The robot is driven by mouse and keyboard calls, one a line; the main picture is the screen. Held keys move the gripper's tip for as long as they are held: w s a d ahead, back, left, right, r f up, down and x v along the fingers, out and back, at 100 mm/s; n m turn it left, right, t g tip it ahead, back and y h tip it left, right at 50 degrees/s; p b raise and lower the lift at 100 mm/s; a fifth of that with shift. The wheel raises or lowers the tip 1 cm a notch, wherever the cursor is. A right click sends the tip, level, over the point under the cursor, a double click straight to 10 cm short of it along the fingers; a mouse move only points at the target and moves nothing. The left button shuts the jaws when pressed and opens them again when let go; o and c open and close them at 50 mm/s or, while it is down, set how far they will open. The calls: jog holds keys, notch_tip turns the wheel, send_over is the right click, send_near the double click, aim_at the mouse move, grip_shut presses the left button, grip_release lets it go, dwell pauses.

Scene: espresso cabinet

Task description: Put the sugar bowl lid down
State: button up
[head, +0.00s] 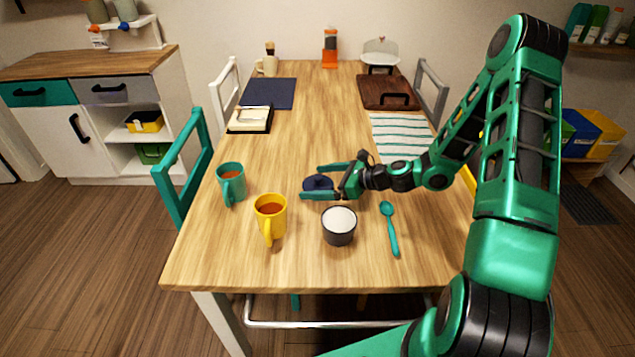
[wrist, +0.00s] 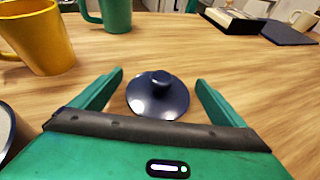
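The sugar bowl lid (head: 318,182) is dark blue and round with a small knob on top. It lies knob up on the table between the spread fingers of my gripper (head: 321,183). The wrist view shows the lid (wrist: 157,95) with a clear gap to each finger of my gripper (wrist: 160,92), which is open and not holding it. The sugar bowl (head: 339,226) is dark, uncovered and filled with white sugar, standing nearer the front edge than the lid.
A yellow mug (head: 270,218) and a teal mug (head: 230,184) stand left of the bowl. A teal spoon (head: 390,228) lies right of it. A striped cloth (head: 402,136), a brown tray (head: 388,93) and a navy mat (head: 268,93) lie farther back. The table's middle is clear.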

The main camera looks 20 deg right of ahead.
jog(key=shift+r, duration=0.1)
jog(key=v, duration=1.2)
jog(key=shift+s, duration=0.1)
jog(key=n+g, duration=0.1)
jog(key=s+n+h, duration=0.1)
jog(key=n, duration=0.1)
jog(key=shift+s+f+g, duration=0.25)
jog(key=shift+f+g, duration=0.05)
jog(key=shift+g, duration=0.1)
jog(key=s+n+g+h, duration=0.1)
jog(key=s+n, duration=0.1)
jog(key=s+d+r+n+g+h, duration=0.1)
jog(key=n, duration=0.1)
jog(key=s+d+n+g+h, duration=0.1)
jog(key=s+n, duration=0.1)
jog(key=shift+s+d+r, duration=0.15)
jog(key=shift+s+r, duration=0.1)
jog(key=shift+s, duration=0.05)
jog(key=s+d+r+n+g+h, duration=0.2)
jog(key=s+r+n, duration=0.3)
jog(key=s, duration=0.7)
jog(key=s+d+r+n+g+h, duration=0.2)
jog(key=s+d+r+n+h, duration=0.2)
jog(key=s+r, duration=0.5)
jog(key=s+n, duration=0.1)
jog(key=s, duration=0.3)
jog(key=shift+d+n, duration=0.3)
jog(key=shift+d, duration=0.05)
